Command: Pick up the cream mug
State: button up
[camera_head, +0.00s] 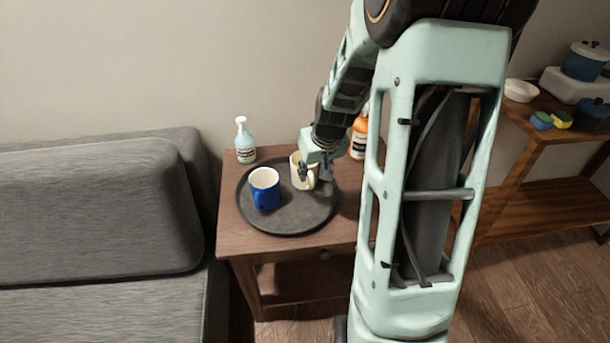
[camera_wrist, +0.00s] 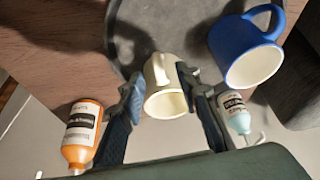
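The cream mug (camera_head: 297,172) stands upright on the dark round tray (camera_head: 290,218), right of a blue mug. In the wrist view the cream mug (camera_wrist: 166,102) sits between my two fingers, with its handle towards the top of the picture. My gripper (camera_wrist: 159,75) is open around it. The right finger is close against the mug, and a narrow gap shows at the left finger. In the head view my gripper (camera_head: 314,172) is low at the mug's right side and hides part of it.
The blue mug (camera_head: 264,188) stands close by on the tray; it also shows in the wrist view (camera_wrist: 244,52). A pale blue pump bottle (camera_head: 245,144) and an orange bottle (camera_head: 359,140) stand behind the tray on the wooden side table (camera_head: 236,238). A grey sofa (camera_head: 95,210) is at left.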

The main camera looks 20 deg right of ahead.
aim_at(312, 177)
jog(key=b+x, duration=0.1)
jog(key=x, duration=0.3)
jog(key=shift+d+f, duration=0.1)
jog(key=shift+f, duration=0.2)
jog(key=shift+r, duration=0.1)
grip_shut()
